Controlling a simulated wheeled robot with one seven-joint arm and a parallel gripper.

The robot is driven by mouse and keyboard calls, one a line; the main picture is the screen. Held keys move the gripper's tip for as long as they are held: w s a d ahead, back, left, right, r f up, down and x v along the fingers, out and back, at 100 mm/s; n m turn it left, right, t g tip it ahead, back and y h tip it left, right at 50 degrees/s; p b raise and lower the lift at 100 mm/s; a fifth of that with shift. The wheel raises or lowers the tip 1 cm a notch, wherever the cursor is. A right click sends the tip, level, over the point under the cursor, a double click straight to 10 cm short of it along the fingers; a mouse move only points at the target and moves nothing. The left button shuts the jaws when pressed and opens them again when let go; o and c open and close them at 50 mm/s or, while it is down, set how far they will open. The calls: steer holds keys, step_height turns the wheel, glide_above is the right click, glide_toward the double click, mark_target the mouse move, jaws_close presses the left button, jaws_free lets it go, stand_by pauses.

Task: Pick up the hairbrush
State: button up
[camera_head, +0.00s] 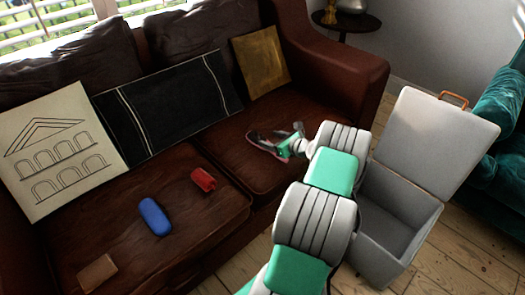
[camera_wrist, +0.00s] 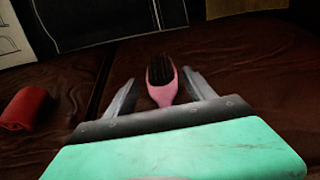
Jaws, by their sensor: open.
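A pink hairbrush with dark bristles (camera_wrist: 161,82) lies on the brown sofa seat. In the wrist view its handle lies between my two open fingers, with space on both sides. My gripper (camera_wrist: 161,98) is open around the handle and holds nothing. In the head view my gripper (camera_head: 268,141) is low over the right seat cushion, and the brush (camera_head: 262,150) is partly hidden by it. I cannot tell whether the fingers touch the cushion.
A red object (camera_head: 204,180), a blue case (camera_head: 155,216) and a brown wallet-like item (camera_head: 97,273) lie on the left cushion. Pillows, one of them black (camera_head: 170,105), lean on the backrest. An open grey box (camera_head: 397,215) stands on the floor right of the sofa.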

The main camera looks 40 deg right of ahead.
mark_target(262, 137)
steer(key=b+x, duration=0.1)
steer(key=x, duration=0.1)
steer(key=b+x, duration=0.1)
steer(key=x, duration=0.2)
steer(key=shift+w+f+b, duration=0.2)
steer(key=shift+f+b, duration=0.15)
steer(key=shift+w+r, duration=0.1)
steer(key=shift+w, duration=0.05)
jaws_close()
